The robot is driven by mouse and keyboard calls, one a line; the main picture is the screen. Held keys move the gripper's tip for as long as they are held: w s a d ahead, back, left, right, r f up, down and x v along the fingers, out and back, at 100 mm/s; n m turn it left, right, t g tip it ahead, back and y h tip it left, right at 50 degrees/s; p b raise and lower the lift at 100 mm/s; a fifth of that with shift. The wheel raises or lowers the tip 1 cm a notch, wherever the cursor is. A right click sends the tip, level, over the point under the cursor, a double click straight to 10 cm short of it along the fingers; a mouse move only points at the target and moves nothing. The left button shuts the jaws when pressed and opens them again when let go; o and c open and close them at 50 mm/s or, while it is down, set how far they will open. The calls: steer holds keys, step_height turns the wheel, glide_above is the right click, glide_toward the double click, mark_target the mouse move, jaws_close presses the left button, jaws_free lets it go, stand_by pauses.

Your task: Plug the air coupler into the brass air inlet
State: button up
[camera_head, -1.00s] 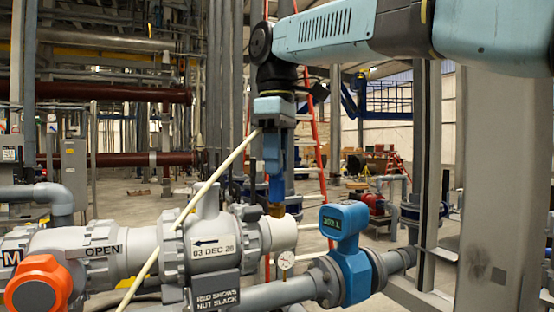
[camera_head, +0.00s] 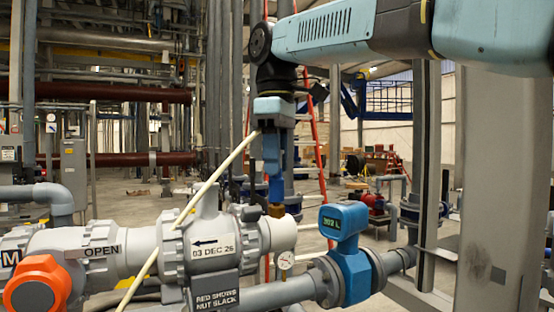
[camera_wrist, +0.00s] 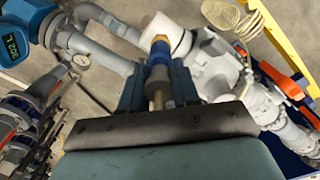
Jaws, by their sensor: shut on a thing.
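My gripper (camera_head: 273,165) points down in the head view, above the right end of the white valve pipe. It also shows in the wrist view (camera_wrist: 158,95), with its blue fingers shut on the air coupler (camera_wrist: 158,74), which has a silver body and a blue collar. The brass air inlet (camera_wrist: 160,40) lies straight beyond the collar, in line with it, by the white pipe end. In the head view the brass inlet (camera_head: 276,211) sits directly under the blue parts. The collar and brass look touching or nearly so; I cannot tell whether they are joined.
A cream hose (camera_head: 205,190) slants from my gripper down across the valve (camera_head: 205,242). A blue flow meter (camera_head: 347,250) stands on the grey pipe to the right, and a small dial gauge (camera_head: 284,260) is just below the inlet. A grey column (camera_head: 497,190) stands at right.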

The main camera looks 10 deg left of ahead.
steer(key=shift+f, duration=0.5)
steer(key=o, duration=1)
steer(key=shift+o, duration=0.2)
